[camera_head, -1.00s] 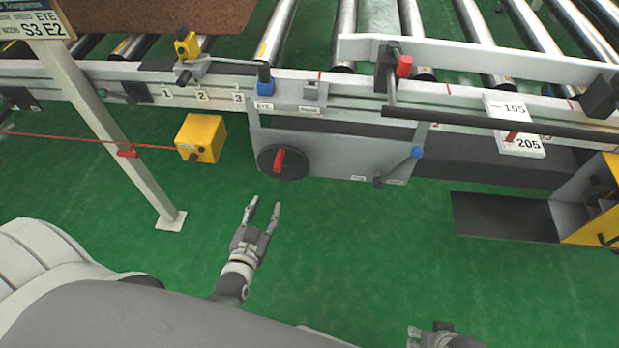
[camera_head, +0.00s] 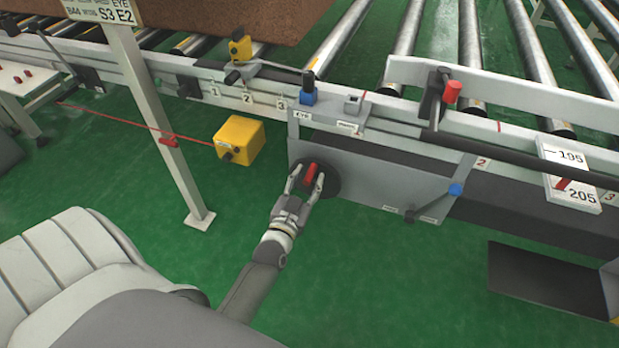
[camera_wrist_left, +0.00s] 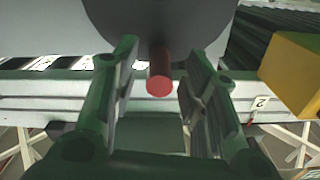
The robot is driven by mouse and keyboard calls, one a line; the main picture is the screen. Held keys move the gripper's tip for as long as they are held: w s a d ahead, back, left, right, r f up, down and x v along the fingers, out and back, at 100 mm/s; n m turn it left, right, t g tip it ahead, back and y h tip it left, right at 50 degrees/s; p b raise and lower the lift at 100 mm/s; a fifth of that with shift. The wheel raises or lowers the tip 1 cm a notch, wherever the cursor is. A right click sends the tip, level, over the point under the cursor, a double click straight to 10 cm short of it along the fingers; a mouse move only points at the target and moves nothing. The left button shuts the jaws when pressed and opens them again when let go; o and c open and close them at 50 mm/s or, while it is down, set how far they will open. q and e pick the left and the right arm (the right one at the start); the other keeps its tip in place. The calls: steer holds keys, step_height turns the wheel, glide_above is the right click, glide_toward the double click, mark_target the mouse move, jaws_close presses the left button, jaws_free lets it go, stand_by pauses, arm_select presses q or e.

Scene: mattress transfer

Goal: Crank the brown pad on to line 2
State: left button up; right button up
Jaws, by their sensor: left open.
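The brown pad (camera_head: 215,14) lies on the rollers at the top of the head view, partly cut off by the frame. A dark round crank disc (camera_head: 328,184) with a red handle (camera_head: 311,174) is on the grey panel (camera_head: 385,178) at the conveyor's side. My left gripper (camera_head: 305,180) is open, with its fingers on either side of the red handle. In the left wrist view the red handle (camera_wrist_left: 160,80) points towards the camera between the open fingers, with gaps visible on both sides. My right gripper is not in view.
A yellow box (camera_head: 239,139) with a red cord stands left of the panel. A white post (camera_head: 160,125) rises further left. A yellow stop with a lever (camera_head: 241,50) sits above labels 1, 2 and 3. Green floor lies clear in front.

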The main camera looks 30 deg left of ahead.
arm_select(q)
steer(key=shift+x, duration=1)
jaws_close()
